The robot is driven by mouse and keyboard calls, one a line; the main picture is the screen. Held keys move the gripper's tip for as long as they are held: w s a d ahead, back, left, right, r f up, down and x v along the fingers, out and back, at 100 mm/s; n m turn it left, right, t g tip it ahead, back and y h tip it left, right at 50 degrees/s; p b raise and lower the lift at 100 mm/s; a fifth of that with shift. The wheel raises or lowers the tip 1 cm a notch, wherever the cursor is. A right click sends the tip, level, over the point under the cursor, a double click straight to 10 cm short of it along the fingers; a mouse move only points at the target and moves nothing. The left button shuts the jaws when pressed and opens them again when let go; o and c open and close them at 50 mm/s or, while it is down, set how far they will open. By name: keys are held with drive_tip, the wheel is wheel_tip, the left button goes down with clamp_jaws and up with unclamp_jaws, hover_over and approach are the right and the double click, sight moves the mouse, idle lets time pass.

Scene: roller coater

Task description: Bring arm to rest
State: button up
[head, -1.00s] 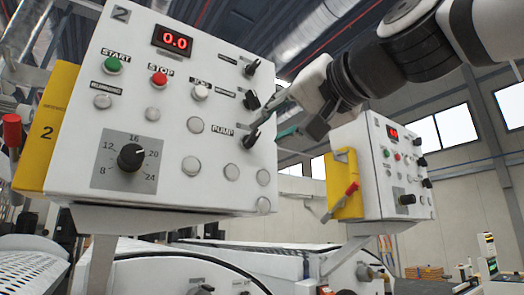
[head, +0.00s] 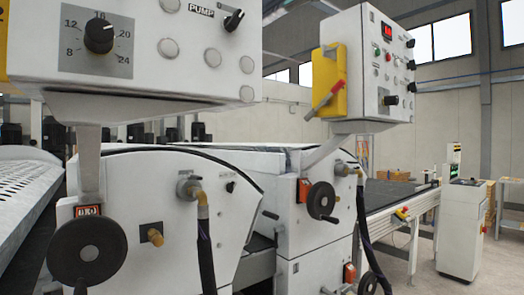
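My gripper and arm do not show in the head view now. The near control box (head: 140,85) is cut off by the top edge at the left. Its black dial (head: 99,36) sits on a grey scale plate, and the black PUMP switch (head: 233,20) is tilted. The second control box (head: 360,70) stands further back at the right, with a red display, several buttons and a yellow side piece (head: 329,80) with a red handle.
White roller coater housings (head: 155,200) fill the lower left and middle, with handwheels (head: 88,252) and (head: 321,201) sticking out and dark hoses (head: 205,240). A conveyor (head: 400,195) runs behind. A white cabinet (head: 461,232) stands right. Open floor (head: 410,275) shows at the lower right.

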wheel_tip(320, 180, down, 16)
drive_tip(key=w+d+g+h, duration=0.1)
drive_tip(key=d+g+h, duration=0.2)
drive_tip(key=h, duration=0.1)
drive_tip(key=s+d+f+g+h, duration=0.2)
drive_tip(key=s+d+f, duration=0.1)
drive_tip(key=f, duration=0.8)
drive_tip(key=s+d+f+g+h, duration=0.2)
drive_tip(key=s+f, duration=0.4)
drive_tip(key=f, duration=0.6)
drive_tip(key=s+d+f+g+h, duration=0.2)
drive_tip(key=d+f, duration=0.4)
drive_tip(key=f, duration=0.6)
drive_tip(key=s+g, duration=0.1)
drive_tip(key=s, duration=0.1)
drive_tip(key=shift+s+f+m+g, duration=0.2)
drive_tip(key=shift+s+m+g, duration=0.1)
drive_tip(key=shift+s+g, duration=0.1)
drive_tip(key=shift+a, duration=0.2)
